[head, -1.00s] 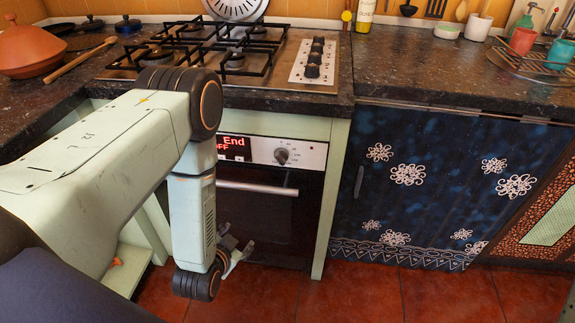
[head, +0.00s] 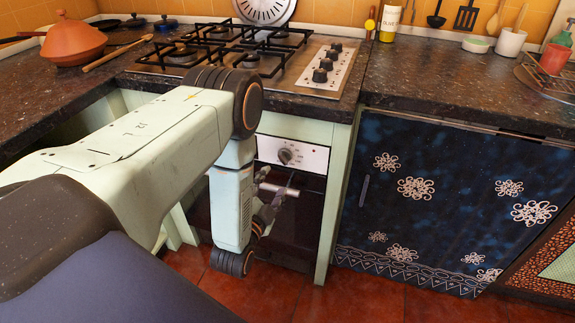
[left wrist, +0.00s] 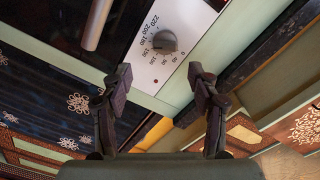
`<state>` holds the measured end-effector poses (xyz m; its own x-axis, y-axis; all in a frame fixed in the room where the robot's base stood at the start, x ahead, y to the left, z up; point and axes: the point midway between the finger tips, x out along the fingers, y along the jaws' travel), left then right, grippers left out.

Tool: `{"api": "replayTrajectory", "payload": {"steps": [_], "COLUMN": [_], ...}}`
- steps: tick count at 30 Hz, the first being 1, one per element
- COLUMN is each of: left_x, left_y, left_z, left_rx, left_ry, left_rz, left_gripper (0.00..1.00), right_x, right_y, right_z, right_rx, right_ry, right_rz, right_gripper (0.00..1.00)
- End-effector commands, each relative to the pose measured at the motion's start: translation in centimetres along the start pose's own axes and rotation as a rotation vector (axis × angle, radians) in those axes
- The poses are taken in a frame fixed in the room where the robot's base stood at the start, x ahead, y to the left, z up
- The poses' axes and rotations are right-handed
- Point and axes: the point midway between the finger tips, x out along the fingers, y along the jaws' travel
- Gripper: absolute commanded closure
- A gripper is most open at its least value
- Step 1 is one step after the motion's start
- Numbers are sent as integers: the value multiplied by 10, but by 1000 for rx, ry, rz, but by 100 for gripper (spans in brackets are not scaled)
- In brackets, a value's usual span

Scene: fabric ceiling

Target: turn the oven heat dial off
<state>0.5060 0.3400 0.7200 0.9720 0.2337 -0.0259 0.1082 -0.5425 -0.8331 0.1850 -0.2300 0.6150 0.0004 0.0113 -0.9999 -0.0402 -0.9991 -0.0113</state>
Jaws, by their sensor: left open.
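The oven heat dial (head: 285,156) is a round grey knob on the oven's pale control panel (head: 311,157), below the hob. In the left wrist view the dial (left wrist: 164,41) sits amid printed temperature numbers, with a small red dot on the panel near it. Which way its pointer faces is too small to tell. My left gripper (head: 271,187) is in front of the oven, just below the dial, near the oven handle. In the left wrist view its fingers (left wrist: 160,85) are spread, empty and apart from the dial, which shows beyond the gap between them.
The oven handle (head: 292,191) shows partly behind my gripper. A gas hob (head: 150,66) and dark countertop (head: 420,92) lie above. A blue cabinet door (head: 440,190) with white flowers is to the right. Red floor tiles (head: 350,300) are clear below.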

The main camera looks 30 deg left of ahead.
Motion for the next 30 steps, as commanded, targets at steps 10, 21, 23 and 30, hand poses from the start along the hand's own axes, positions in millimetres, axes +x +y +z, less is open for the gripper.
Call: {"api": "replayTrajectory", "payload": {"steps": [10, 21, 23, 30], "left_x": [18, 70, 74, 78], "left_y": [-8, -7, -7, -7], "left_z": [0, -2, -3, -5], "left_rx": [68, 67, 66, 66], "left_ry": [16, 16, 16, 15], "left_rz": [-29, -26, -25, -23], "left_gripper": [40, 40, 40, 40], "right_x": [5, 17, 18, 18], "right_y": [0, 0, 0, 0], "right_z": [0, 0, 0, 0], "right_rx": [-1, -1, -1, -1], "right_ry": [0, 0, 0, 0], "right_rz": [0, 0, 0, 0], "right_gripper": [60, 60, 60, 60]}}
